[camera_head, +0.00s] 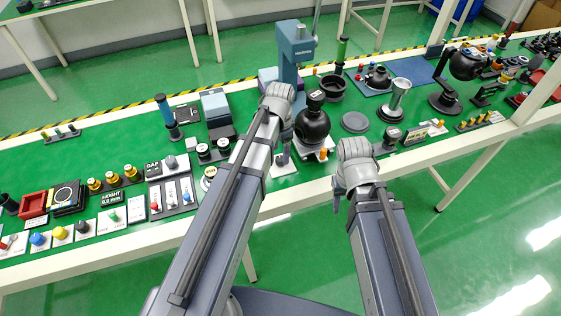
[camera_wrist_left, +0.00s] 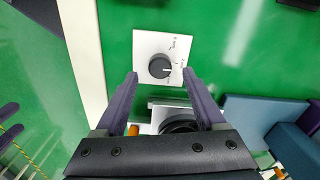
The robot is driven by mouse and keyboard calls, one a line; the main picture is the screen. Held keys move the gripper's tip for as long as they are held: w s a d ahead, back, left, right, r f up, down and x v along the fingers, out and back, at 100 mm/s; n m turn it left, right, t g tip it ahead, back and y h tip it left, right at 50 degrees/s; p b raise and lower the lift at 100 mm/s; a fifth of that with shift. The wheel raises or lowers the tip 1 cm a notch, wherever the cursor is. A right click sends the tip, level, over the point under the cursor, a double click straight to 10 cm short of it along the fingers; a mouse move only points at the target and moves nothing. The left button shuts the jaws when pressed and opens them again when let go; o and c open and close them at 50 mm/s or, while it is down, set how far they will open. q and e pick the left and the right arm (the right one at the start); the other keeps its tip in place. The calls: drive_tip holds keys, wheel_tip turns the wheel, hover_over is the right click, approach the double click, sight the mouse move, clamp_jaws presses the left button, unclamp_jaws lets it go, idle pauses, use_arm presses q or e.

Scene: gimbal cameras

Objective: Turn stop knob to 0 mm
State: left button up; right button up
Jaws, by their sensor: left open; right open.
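The stop knob (camera_wrist_left: 159,67) is a round black dial on a square white plate (camera_wrist_left: 147,42) with small printed marks, too small to read. A light pointer line on the knob points to the right in the left wrist view. My left gripper (camera_wrist_left: 161,73) is open, its two fingers on either side of the knob's lower part in that view; I cannot tell if they touch it. In the head view the left gripper (camera_head: 283,159) is over the white plate (camera_head: 285,171) near the table's front edge, and hides the knob. My right gripper (camera_head: 337,204) is open and empty, off the front edge.
A black sphere device (camera_head: 312,127) stands just right of the left gripper, and a blue press (camera_head: 291,50) behind it. A block with small knobs (camera_head: 171,192) and a height display (camera_head: 111,198) lie to the left.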

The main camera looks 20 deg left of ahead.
sight(280, 158)
use_arm(q)
drive_tip(key=shift+f+b, duration=1.1)
drive_tip(key=shift+f, duration=0.5)
use_arm(e)
wheel_tip(280, 158, down, 3)
drive_tip(key=shift+f, duration=0.1)
use_arm(q)
drive_tip(key=shift+c, duration=0.2)
clamp_jaws()
